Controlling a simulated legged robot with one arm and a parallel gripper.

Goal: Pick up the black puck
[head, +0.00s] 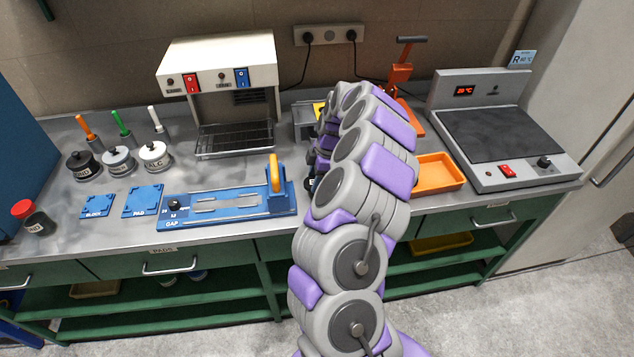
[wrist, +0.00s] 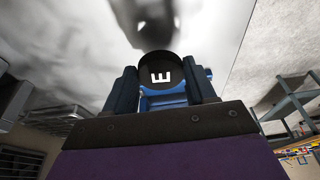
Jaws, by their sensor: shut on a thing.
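The black puck (wrist: 156,70) shows in the wrist view, a round black face with a white letter that looks like a sideways M or an E. My gripper (wrist: 160,84) has one dark finger on each side of it and is shut on it. Something blue shows just below and beside the puck, between the fingers; I cannot tell what it is. In the head view my arm crosses the bench and hides most of the gripper and the puck.
A blue gap jig (head: 230,205) with a yellow handle lies left of my arm. An orange tray (head: 437,174) and hot plate (head: 490,133) stand to the right. A white dispenser (head: 218,70) stands behind. Blue plates and lidded pots (head: 84,163) are further left.

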